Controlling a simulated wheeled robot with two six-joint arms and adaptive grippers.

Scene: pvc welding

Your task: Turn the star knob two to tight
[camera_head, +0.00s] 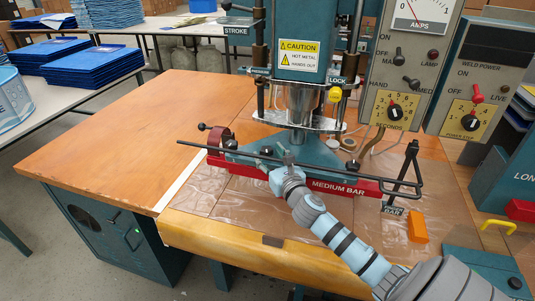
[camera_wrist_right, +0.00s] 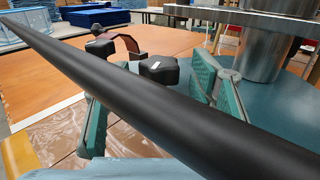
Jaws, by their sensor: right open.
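My right gripper (camera_head: 287,160) reaches to the front of the press, above the red medium bar. In the right wrist view, its two green fingers (camera_wrist_right: 150,84) stand apart. A black lobed star knob (camera_wrist_right: 158,68) with a small white mark shows between and beyond them. The fingers are not seen closed on it. Another black knob (camera_wrist_right: 100,47) stands farther left, by a dark red curved bracket. I cannot read which knob is number two. In the head view, a small dark knob (camera_head: 267,151) sits on the teal base left of the gripper. My left gripper is out of view.
A long black rod (camera_wrist_right: 170,95) crosses close in front of the right wrist camera. It runs along the press front (camera_head: 225,152). The red medium bar (camera_head: 325,186) lies below it. An orange block (camera_head: 417,227) lies at right. The wooden table (camera_head: 110,140) is clear at left.

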